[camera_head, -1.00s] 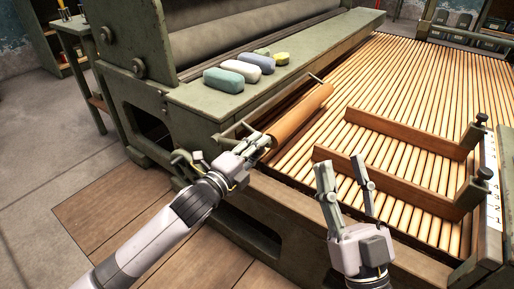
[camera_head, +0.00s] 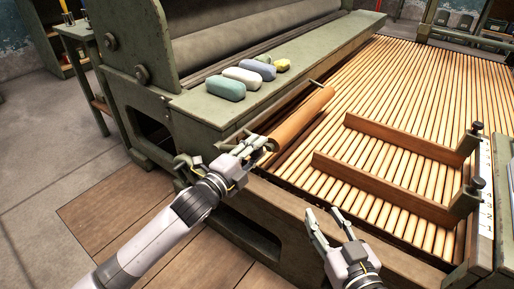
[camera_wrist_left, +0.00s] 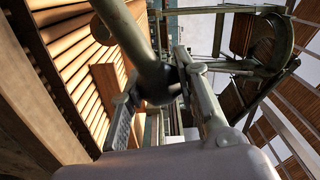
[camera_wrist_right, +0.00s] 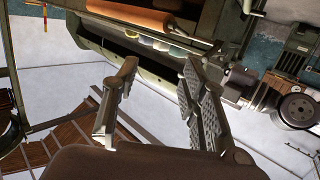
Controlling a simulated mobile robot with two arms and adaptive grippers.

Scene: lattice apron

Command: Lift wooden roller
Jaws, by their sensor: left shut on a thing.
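The wooden roller (camera_head: 303,120), an orange-brown cylinder with metal end handles, lies slantwise along the near side of the slatted bed. It also shows at the top of the right wrist view (camera_wrist_right: 130,16). My left gripper (camera_head: 258,146) is at the roller's near end, shut on its metal handle. In the left wrist view the grey metal handle (camera_wrist_left: 135,45) passes between the fingers (camera_wrist_left: 160,100). My right gripper (camera_head: 325,214) is open and empty, in front of the bed's near edge and apart from the roller; its spread fingers show in the right wrist view (camera_wrist_right: 160,90).
Several coloured rounded blocks (camera_head: 242,77) lie on the green machine ledge (camera_head: 205,105) behind the roller. Wooden bars (camera_head: 385,188) in a frame stand on the slatted bed (camera_head: 420,90) to the right. A small side table (camera_head: 75,30) stands at the far left.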

